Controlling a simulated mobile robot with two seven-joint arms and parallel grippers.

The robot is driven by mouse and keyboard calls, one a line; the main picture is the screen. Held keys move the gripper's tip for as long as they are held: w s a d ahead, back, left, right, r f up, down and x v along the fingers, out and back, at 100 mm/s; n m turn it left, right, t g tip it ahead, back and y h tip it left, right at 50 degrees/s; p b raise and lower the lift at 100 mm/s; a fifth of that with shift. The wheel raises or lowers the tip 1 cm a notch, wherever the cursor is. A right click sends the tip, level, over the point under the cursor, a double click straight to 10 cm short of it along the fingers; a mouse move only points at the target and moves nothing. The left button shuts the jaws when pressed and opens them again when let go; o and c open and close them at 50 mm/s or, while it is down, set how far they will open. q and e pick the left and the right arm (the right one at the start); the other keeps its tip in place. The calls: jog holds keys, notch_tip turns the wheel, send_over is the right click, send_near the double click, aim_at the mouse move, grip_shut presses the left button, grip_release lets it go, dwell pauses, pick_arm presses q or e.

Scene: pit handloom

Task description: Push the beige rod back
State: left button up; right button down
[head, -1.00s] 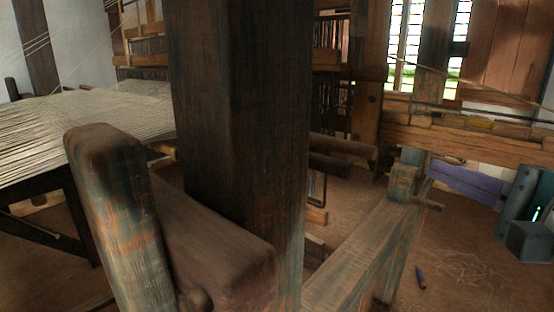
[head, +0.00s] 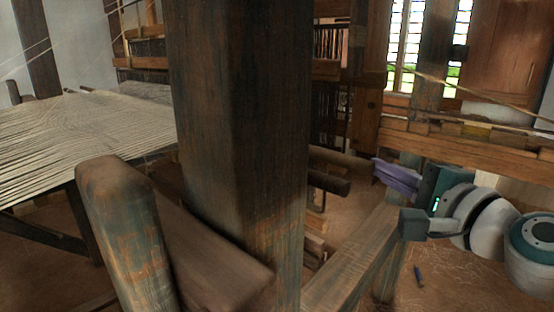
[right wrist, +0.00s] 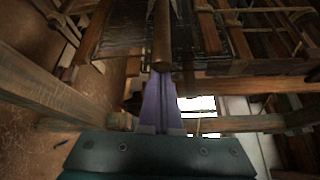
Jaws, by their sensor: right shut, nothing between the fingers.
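The beige rod, brownish in this light (head: 340,158), sticks out from behind the big dark post in the head view, its free end toward the right. In the right wrist view the rod (right wrist: 161,38) runs straight ahead, its round end facing me. My right gripper (head: 377,165) has purple fingers, shut and empty, pointing left at the rod's end. In the right wrist view the shut fingertips (right wrist: 161,77) are in line with the rod's end, at or very close to it; I cannot tell if they touch. My left gripper is not in view.
A thick dark post (head: 235,120) blocks the middle of the head view. A darker rod (head: 329,183) lies below the beige one. A wooden beam (head: 355,258) runs under my right arm. White warp threads (head: 80,130) stretch at the left. A small blue item (head: 418,276) lies on the floor.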

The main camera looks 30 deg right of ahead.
jog(key=shift+s+a+p, duration=0.15)
jog(key=shift+s+a, duration=0.1)
jog(key=shift+a, duration=0.35)
jog(key=shift+s+a+p, duration=0.15)
jog(key=shift+s+a, duration=0.1)
jog(key=shift+a, duration=0.35)
jog(key=shift+s+a+p, duration=0.15)
jog(key=shift+s+a, duration=0.1)
jog(key=shift+a, duration=0.35)
